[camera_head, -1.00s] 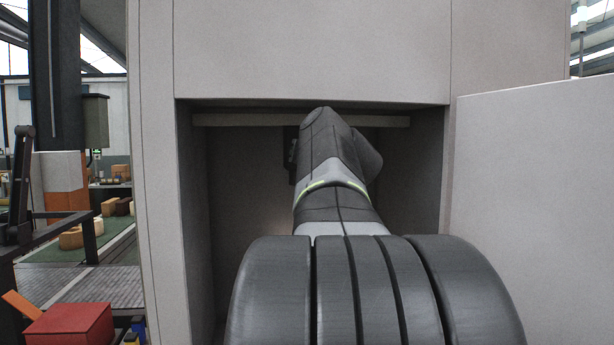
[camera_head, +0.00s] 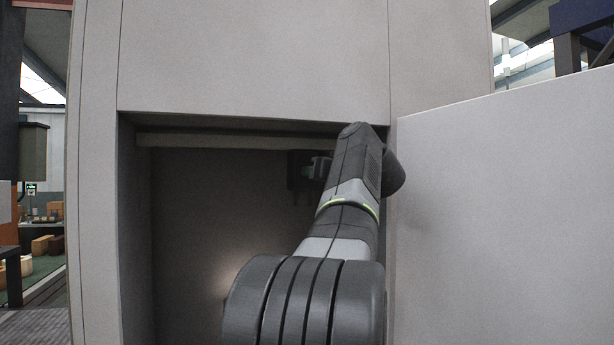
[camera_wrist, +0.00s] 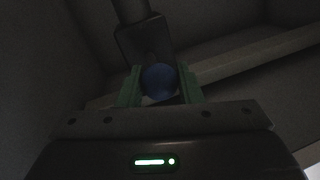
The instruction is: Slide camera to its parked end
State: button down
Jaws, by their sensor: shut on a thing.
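The camera is a dark box (camera_head: 300,172) under the pale rail (camera_head: 215,142) at the top of a recess, right of the recess's middle in the head view. In the wrist view the dark box (camera_wrist: 144,42) has a stem above it and a blue round part (camera_wrist: 159,82) in front. My gripper (camera_wrist: 160,86) is shut on this blue part, with one green finger on each side. In the head view my gripper (camera_head: 318,167) shows only partly, beside the dark box. My arm hides the rail's right end.
The recess has a left side wall (camera_head: 137,240) and a dark back wall (camera_head: 210,230) with free room left of my arm. A large pale panel (camera_head: 500,220) stands to the right, close to my arm.

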jog(key=shift+d, duration=0.1)
jog(key=c, duration=1.3)
grip_release()
jog(key=shift+o, duration=1.2)
jog(key=shift+w+d, duration=0.15)
jog(key=shift+d, duration=0.05)
jog(key=shift+a, duration=0.1)
jog(key=b+v, duration=0.2)
jog(key=v, duration=1.2)
jog(key=shift+w+a, duration=0.1)
jog(key=shift+w, duration=0.05)
jog(key=p+x, duration=0.2)
jog(key=x, duration=1.1)
jog(key=shift+w+a, duration=0.2)
jog(key=shift+w, duration=0.05)
